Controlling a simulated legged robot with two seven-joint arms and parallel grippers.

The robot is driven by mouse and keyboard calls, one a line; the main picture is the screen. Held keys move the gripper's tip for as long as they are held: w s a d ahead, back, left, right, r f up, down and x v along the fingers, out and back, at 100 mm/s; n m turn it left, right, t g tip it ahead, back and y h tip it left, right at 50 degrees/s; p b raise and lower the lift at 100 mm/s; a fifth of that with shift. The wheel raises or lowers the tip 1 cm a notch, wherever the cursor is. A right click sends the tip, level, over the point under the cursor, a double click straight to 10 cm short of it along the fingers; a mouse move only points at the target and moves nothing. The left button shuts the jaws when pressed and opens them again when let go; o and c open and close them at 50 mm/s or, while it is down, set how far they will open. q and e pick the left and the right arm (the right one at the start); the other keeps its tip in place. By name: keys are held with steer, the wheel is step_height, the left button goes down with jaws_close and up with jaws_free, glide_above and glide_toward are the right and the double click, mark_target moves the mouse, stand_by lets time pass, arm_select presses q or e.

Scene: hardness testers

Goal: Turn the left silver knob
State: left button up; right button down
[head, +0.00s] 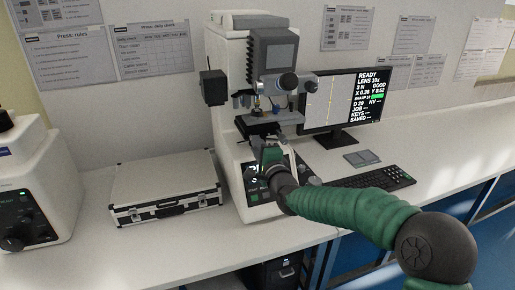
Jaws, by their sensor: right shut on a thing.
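The hardness tester (228,95) stands on the bench in the middle of the head view, with its small dark stage (268,125) below the lens turret. My right gripper (262,145) reaches in from the lower right, just under the front of the stage. Its jaws are shut on a small part there, which I take to be the left silver knob. The knob is mostly hidden behind the fingers and wrist, so its turn angle cannot be seen. My left gripper is out of view.
A monitor (345,98) with readings, a keyboard (372,179) and a flat grey pad (361,158) are to the right. A silver case (166,190) lies left of the tester, and a white machine (35,185) stands far left. Bare bench lies in front of the case.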

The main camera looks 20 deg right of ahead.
steer(key=shift+f+m+b, duration=0.15)
steer(key=shift+f+m, duration=0.05)
steer(key=shift+m, duration=0.85)
steer(key=shift+f+m+b, duration=0.15)
steer(key=shift+f+m, duration=0.05)
steer(key=shift+m, duration=0.85)
steer(key=c, duration=1.3)
jaws_free()
steer(key=shift+o, duration=0.3)
steer(key=shift+r, duration=0.15)
steer(key=shift+r, duration=0.1)
